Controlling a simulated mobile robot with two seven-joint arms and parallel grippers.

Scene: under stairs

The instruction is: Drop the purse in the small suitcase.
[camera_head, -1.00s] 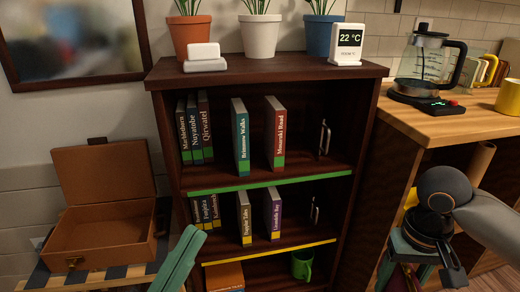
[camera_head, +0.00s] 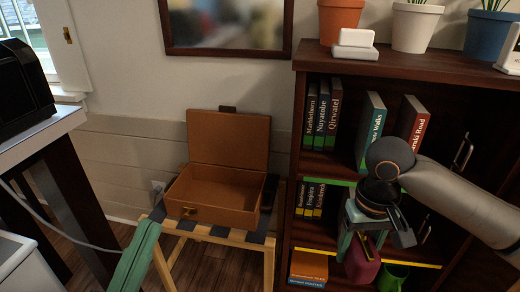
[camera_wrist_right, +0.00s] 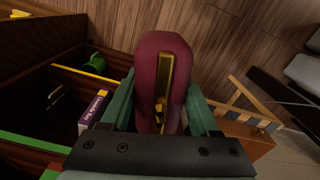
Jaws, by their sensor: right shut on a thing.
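The small brown suitcase (camera_head: 212,198) stands with its lid up on a striped stool in the head view, and its tray looks empty. Part of it also shows at the lower right of the right wrist view (camera_wrist_right: 248,141). My right gripper (camera_head: 362,242) is shut on the dark red purse (camera_head: 362,266), which hangs below it in front of the bookshelf, right of the suitcase. In the wrist view the purse (camera_wrist_right: 150,70) sits between both green fingers, its gold zip facing the camera. My left gripper (camera_head: 138,257) shows as a green piece at the lower left; its opening is not visible.
The bookshelf (camera_head: 300,130) with several books stands just right of the suitcase. The stool (camera_head: 268,240) carries the suitcase. A table (camera_head: 40,138) with a black appliance is at the left. A green mug (camera_head: 393,277) sits on the low shelf.

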